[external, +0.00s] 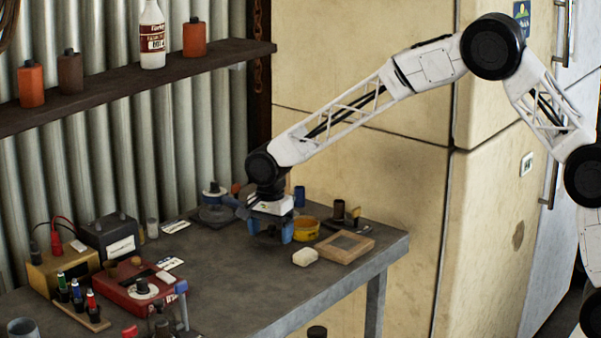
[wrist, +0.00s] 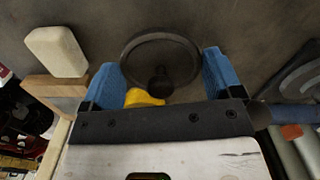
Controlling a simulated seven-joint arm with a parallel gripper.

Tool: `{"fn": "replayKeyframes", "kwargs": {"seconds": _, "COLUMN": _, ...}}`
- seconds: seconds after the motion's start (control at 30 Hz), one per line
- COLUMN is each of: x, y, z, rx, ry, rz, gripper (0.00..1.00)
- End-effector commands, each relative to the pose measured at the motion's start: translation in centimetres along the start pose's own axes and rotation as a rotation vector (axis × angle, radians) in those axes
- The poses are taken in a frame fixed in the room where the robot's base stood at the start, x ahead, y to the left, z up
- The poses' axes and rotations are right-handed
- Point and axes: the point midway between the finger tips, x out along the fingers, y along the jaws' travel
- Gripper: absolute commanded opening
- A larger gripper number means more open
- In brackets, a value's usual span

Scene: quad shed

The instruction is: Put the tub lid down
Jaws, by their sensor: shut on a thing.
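The tub lid (wrist: 182,58), a round dark disc with a knob, sits between my gripper's two blue fingers in the wrist view. My gripper (external: 270,232) is shut on the lid across its rim, low over the workbench. I cannot tell whether the lid touches the bench. In the external view the lid is mostly hidden by the fingers. A yellow tub (external: 305,231) stands just right of my gripper; a yellow piece (wrist: 145,97), probably part of it, shows at the palm's edge in the wrist view.
A cream block (external: 305,257) and a wooden frame (external: 345,246) lie right of my gripper. A red box (external: 140,288) and several bottles stand further left. The bench (external: 235,285) in front is clear.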

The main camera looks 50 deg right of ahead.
Motion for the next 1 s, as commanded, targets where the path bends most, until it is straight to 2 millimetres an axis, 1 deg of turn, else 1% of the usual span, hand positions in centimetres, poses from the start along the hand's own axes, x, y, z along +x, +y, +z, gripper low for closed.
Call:
{"fn": "replayKeyframes", "kwargs": {"seconds": 0.03, "x": 0.7, "y": 0.0, "z": 0.0, "rx": 0.0, "ry": 0.0, "rz": 0.002, "gripper": 0.63}}
{"fn": "replayKeyframes", "kwargs": {"seconds": 0.1, "x": 1.4, "y": 0.1, "z": 0.0, "rx": 0.0, "ry": 0.0, "rz": 0.002, "gripper": 0.63}}
{"fn": "replayKeyframes", "kwargs": {"seconds": 0.2, "x": 2.0, "y": 0.0, "z": 0.0, "rx": 0.0, "ry": 0.0, "rz": 0.001, "gripper": 0.63}}
{"fn": "replayKeyframes", "kwargs": {"seconds": 0.67, "x": 2.4, "y": 0.0, "z": 0.0, "rx": 0.0, "ry": 0.0, "rz": 0.001, "gripper": 0.63}}
{"fn": "replayKeyframes", "kwargs": {"seconds": 0.7, "x": 2.4, "y": 0.0, "z": 0.0, "rx": 0.0, "ry": 0.0, "rz": 0.001, "gripper": 0.88}}
{"fn": "replayKeyframes", "kwargs": {"seconds": 0.77, "x": 2.4, "y": 0.0, "z": 0.0, "rx": 0.0, "ry": 0.0, "rz": 0.001, "gripper": 0.97}}
{"fn": "replayKeyframes", "kwargs": {"seconds": 0.8, "x": 2.4, "y": 0.0, "z": 0.0, "rx": 0.0, "ry": 0.0, "rz": 0.001, "gripper": 1.0}}
{"fn": "replayKeyframes", "kwargs": {"seconds": 1.0, "x": 2.4, "y": 0.0, "z": 0.0, "rx": 0.0, "ry": 0.0, "rz": 0.0, "gripper": 1.0}}
